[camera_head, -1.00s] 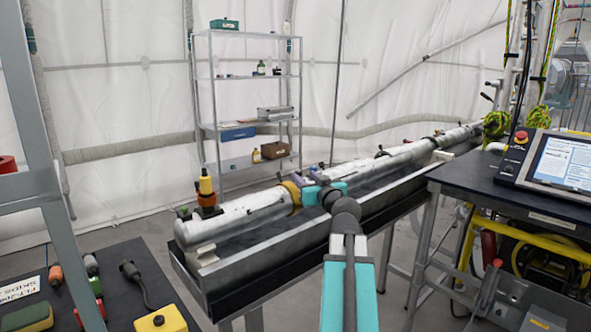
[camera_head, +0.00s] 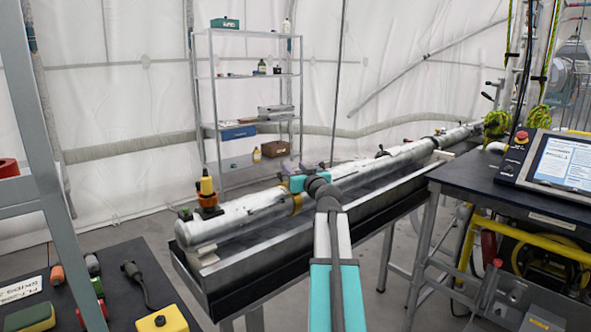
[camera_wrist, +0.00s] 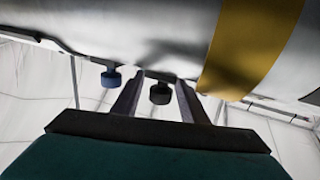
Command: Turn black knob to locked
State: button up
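The black knob (camera_wrist: 160,93) hangs from the edge of the silvery tube (camera_wrist: 150,25) in the wrist view. My gripper (camera_wrist: 157,94) is open, with one finger on each side of the black knob and a visible gap to it. A blue knob (camera_wrist: 111,78) sits just left of the left finger. I cannot tell the knob's lock position.
A yellow band (camera_wrist: 250,45) wraps the tube to the right of the knobs. The tube lies over a long metal trough (camera_head: 275,255). A black table with a screen (camera_head: 565,160) stands right.

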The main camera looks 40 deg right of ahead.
jog(key=shift+w+d, duration=0.1)
jog(key=shift+w, duration=0.15)
grip_shut()
jog(key=m+h+p, duration=0.1)
jog(key=p, duration=0.1)
jog(key=g+h+p, duration=0.1)
jog(key=p, duration=0.1)
jog(key=shift+s+d+m+h, duration=0.2)
jog(key=shift+d+m+h, duration=0.1)
jog(key=shift+m, duration=0.1)
jog(key=h+p, duration=0.1)
jog(key=p, duration=0.2)
jog(key=m+g+p, duration=0.1)
jog(key=p, duration=0.1)
jog(key=shift+s+d+f+g+h+p, duration=0.1)
jog(key=shift+d+g+h+p, duration=0.05)
jog(key=shift+g+h+p, duration=0.2)
grip_release()
jog(key=shift+s, duration=0.1)
dwell(0.4)
